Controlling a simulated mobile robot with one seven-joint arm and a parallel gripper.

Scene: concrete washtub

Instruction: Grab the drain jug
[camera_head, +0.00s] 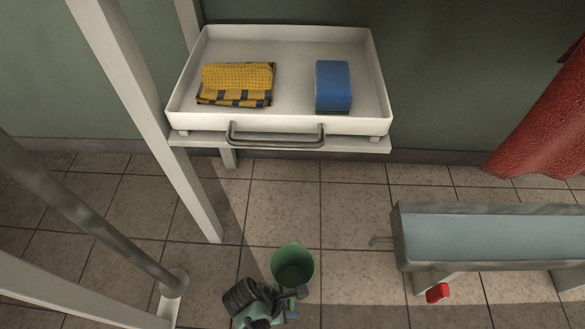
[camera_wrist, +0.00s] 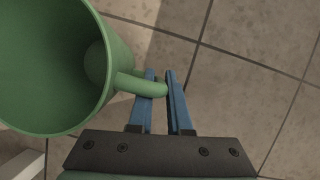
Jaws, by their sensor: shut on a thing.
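The drain jug is a green, open-topped vessel (camera_head: 293,266) at the bottom centre of the head view. In the wrist view the jug (camera_wrist: 60,60) fills the upper left, and its inside looks empty. Its handle sticks out to the right, between the blue fingers of my gripper (camera_wrist: 161,88). My gripper is shut on the handle. In the head view my gripper (camera_head: 290,300) is just below the jug and partly hidden by my wrist. I cannot tell whether the jug touches a surface.
A white tray (camera_head: 290,124) with a metal handle holds a yellow checked cloth (camera_head: 236,84) and a blue sponge (camera_head: 333,86). A red curtain (camera_head: 545,120) hangs there. Pale posts (camera_head: 150,125) stand left.

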